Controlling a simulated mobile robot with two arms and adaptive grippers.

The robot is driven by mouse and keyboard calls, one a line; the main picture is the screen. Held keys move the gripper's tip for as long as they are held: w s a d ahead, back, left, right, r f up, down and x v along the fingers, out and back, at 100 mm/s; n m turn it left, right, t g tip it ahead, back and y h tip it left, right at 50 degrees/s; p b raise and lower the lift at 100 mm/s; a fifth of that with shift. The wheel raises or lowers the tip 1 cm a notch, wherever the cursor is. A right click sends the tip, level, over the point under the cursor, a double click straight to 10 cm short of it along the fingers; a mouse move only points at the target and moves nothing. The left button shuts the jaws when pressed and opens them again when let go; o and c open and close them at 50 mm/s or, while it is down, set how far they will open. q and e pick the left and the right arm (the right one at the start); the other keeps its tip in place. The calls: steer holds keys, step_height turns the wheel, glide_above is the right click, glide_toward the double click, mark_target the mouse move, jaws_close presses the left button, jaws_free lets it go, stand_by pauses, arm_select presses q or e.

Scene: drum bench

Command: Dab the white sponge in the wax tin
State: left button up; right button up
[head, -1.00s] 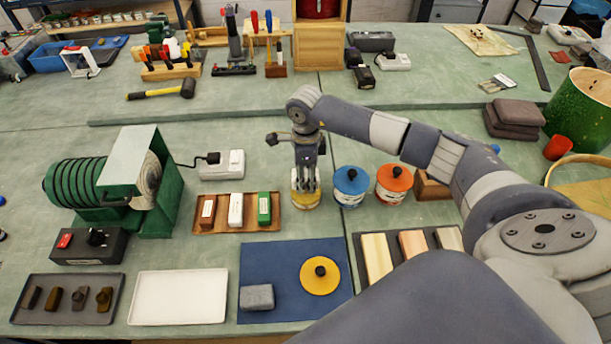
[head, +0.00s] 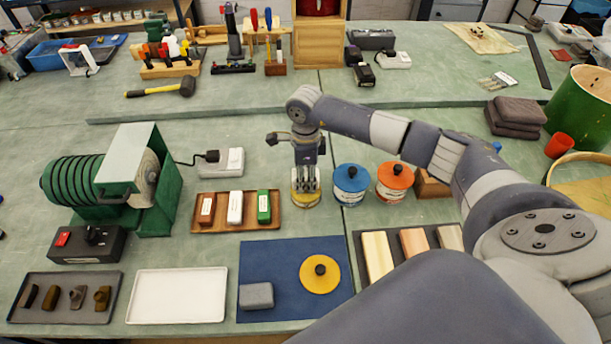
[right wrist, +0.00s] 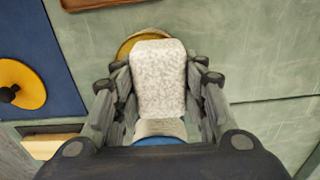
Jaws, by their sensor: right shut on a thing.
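My right gripper (head: 305,183) points down over the open yellow wax tin (head: 305,202), just left of the blue-lidded tin. In the right wrist view, the gripper (right wrist: 160,85) is shut on the white sponge (right wrist: 158,75), which sits between its fingers. The yellow rim of the wax tin (right wrist: 128,46) shows behind the sponge, which hides most of the opening. I cannot tell whether the sponge touches the wax. The sponge is mostly hidden by the fingers in the head view. My left gripper is not in view.
A blue-lidded tin (head: 351,180) and an orange-lidded tin (head: 394,178) stand close on the right. A wooden tray (head: 220,226) with three blocks lies to the left. A blue mat (head: 270,262) in front holds a yellow lid (head: 320,280) and a grey block (head: 256,296).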

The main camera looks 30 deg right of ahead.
steer(key=shift+f+b, duration=0.4)
steer(key=shift+b, duration=0.05)
stand_by(0.7)
steer(key=shift+s, duration=0.1)
steer(key=shift+s+a+p, duration=0.3)
steer(key=shift+s, duration=0.2)
steer(key=shift+s+a+p, duration=0.25)
steer(key=shift+s+p, duration=0.05)
steer(key=shift+s, duration=0.2)
steer(key=shift+w, duration=0.1)
stand_by(0.3)
steer(key=shift+w+d+b, duration=0.3)
steer(key=shift+w+b, duration=0.2)
steer(key=shift+b, duration=0.05)
steer(key=shift+w+d+b, duration=0.25)
steer(key=shift+w+b, duration=0.25)
steer(key=shift+s, duration=0.15)
